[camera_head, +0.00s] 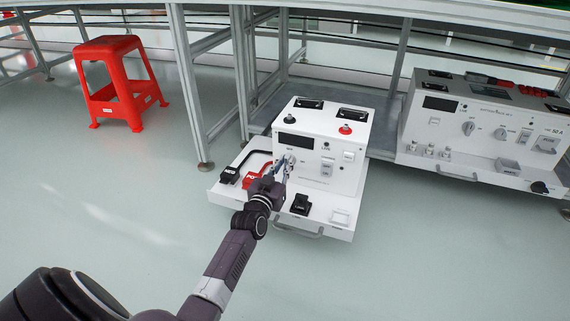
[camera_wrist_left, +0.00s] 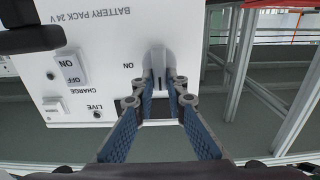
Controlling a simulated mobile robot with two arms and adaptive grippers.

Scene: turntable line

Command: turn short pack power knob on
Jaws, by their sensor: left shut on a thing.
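The short white battery pack (camera_head: 312,140) stands on a pulled-out white tray under the bench. Its power knob (camera_head: 290,160) is on the left of the front panel, below a dark display. In the left wrist view, which is upside down, the grey knob (camera_wrist_left: 158,62) shows by the word ON on the panel (camera_wrist_left: 105,75). My left gripper (camera_head: 281,170) is at the knob, with its blue-padded fingers (camera_wrist_left: 162,90) shut on it. The fingers hide part of the knob, and its exact setting is hard to read. My right gripper is not in view.
Black and red cable clamps (camera_head: 231,175) lie on the tray left of my gripper. A black connector (camera_head: 300,204) sits at the tray's front. A larger white unit (camera_head: 480,135) stands to the right. A red stool (camera_head: 118,85) stands far left; the floor between is clear.

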